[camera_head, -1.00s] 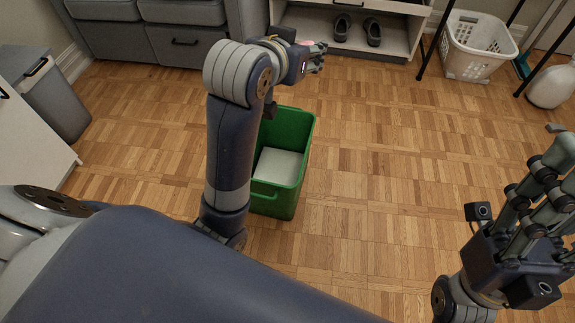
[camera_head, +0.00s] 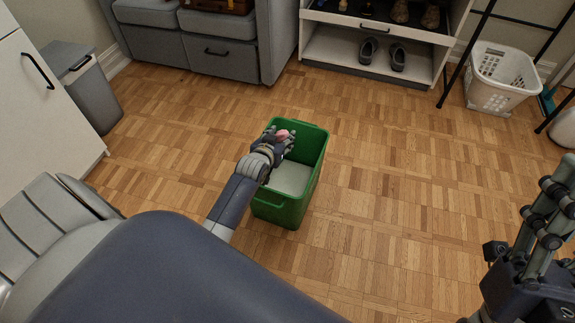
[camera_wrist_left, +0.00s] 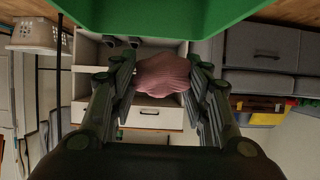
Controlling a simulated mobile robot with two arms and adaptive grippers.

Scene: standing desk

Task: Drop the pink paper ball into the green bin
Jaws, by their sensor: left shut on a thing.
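The pink paper ball (camera_head: 283,134) is held between the fingers of my left gripper (camera_head: 282,139). In the left wrist view the crumpled ball (camera_wrist_left: 163,75) sits between the finger pads (camera_wrist_left: 162,82). The green bin (camera_head: 288,211) stands on the floor. In the head view the left gripper and ball overlap the bin's left rear rim and opening; their exact height above it is hard to tell. The bin's green side (camera_wrist_left: 150,22) fills the top of the left wrist view. My right gripper (camera_head: 550,200) is at the right edge, partly cut off, well away from the bin.
A white or pale surface (camera_head: 290,178) shows inside the bin. A grey bin (camera_head: 85,95) stands at left beside a white cabinet. A grey sofa (camera_head: 180,50), a shoe shelf (camera_head: 340,62) and a white basket (camera_head: 495,85) are at the back. The floor around the bin is clear.

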